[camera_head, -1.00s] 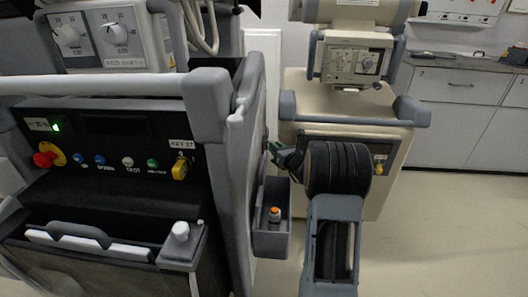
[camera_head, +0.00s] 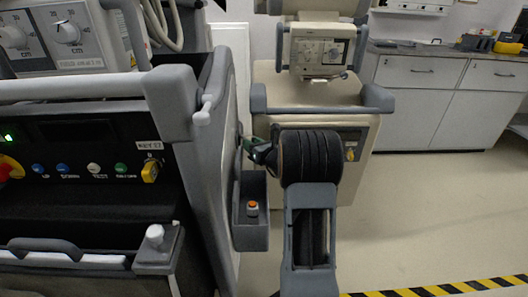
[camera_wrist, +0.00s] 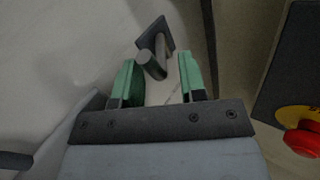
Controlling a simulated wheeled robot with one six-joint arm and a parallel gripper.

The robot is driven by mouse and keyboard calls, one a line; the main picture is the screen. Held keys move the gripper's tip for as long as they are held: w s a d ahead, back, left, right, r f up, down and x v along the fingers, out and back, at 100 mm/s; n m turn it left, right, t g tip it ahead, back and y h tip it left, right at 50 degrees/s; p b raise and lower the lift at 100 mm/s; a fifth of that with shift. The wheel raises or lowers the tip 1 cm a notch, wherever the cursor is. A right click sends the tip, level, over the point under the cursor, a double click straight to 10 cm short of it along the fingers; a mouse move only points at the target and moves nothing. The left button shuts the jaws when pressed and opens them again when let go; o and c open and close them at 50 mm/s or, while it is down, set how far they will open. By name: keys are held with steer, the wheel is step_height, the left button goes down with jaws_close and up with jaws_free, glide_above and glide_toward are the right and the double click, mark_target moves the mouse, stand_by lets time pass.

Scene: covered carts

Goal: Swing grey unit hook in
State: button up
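The grey unit (camera_head: 205,165) fills the left of the head view, with its side panel facing my arm. In the wrist view a dark grey hook (camera_wrist: 152,62) sticks out from a small square plate on a pale surface. Its near end lies between the fingertips of my gripper (camera_wrist: 157,72), with a visible gap to the right finger; contact with the left finger is unclear. My gripper is open, and its green fingers (camera_head: 258,150) show beside the unit's side in the head view. The hook is too small or hidden to make out there.
A grey bin (camera_head: 250,235) with an orange-topped item hangs on the unit's side below my gripper. A beige cart (camera_head: 360,112) stands behind my arm. A red button (camera_wrist: 302,142) is at right in the wrist view. Open floor with striped tape (camera_head: 450,288) lies right.

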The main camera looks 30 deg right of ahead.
steer(key=s+d+p, duration=0.1)
steer(key=s+p, duration=0.2)
steer(key=s, duration=0.9)
steer(key=shift+s+d, duration=0.15)
steer(key=shift+c, duration=0.5)
